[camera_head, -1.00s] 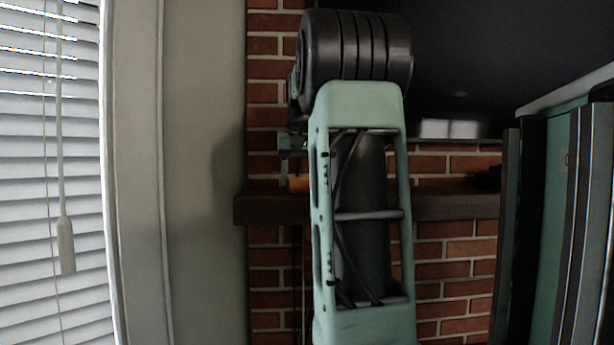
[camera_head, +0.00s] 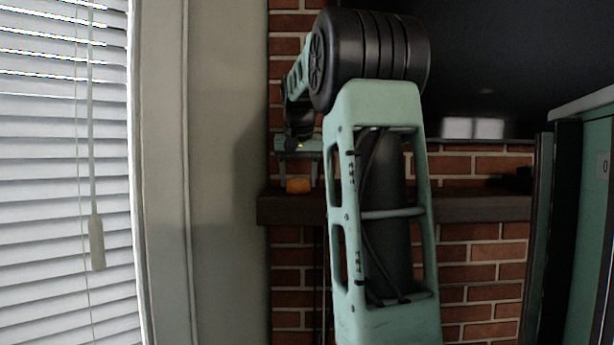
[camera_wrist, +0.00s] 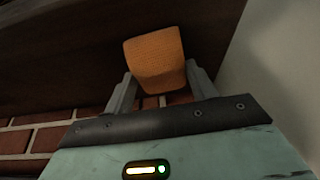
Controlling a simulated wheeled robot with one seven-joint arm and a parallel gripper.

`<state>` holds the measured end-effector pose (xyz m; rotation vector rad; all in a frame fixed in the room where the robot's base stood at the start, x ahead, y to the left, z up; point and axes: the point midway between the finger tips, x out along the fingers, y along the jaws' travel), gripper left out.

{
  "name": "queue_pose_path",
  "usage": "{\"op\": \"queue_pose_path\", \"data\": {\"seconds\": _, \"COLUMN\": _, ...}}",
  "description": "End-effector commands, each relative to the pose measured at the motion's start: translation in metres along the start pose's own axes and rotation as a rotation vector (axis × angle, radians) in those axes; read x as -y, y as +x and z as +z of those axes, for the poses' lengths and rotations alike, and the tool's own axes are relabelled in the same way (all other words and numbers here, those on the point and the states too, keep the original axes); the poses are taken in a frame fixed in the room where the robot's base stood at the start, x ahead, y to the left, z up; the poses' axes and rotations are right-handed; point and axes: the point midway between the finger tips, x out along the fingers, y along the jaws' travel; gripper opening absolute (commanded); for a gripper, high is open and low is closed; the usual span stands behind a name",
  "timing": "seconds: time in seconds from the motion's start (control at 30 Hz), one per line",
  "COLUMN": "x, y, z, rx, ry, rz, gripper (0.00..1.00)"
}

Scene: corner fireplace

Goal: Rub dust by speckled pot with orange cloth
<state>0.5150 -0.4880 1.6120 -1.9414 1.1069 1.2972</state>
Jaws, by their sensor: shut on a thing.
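The orange cloth (camera_head: 298,186) is a small block-like piece between my gripper's fingers, at the left end of the dark mantel (camera_head: 470,208). My gripper (camera_head: 299,170) points down over the mantel and is shut on the cloth. In the wrist view the cloth (camera_wrist: 155,62) sticks out past both grey fingers of my gripper (camera_wrist: 159,80), in front of dark wood. I cannot tell whether the cloth touches the mantel. The speckled pot and the dust do not show in either view.
A red brick wall (camera_head: 480,265) stands behind and below the mantel. A dark screen (camera_head: 500,70) hangs above it. A pale wall (camera_head: 225,150) borders the mantel's left end, close to my gripper. A window blind (camera_head: 60,180) is at far left.

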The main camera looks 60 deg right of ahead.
Motion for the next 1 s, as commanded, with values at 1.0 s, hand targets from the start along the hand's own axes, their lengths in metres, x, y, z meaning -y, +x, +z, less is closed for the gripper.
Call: {"op": "queue_pose_path", "data": {"seconds": 1.0, "x": 0.038, "y": -0.004, "z": -0.004, "rx": -0.001, "ry": 0.000, "rz": 0.000, "gripper": 0.38}}
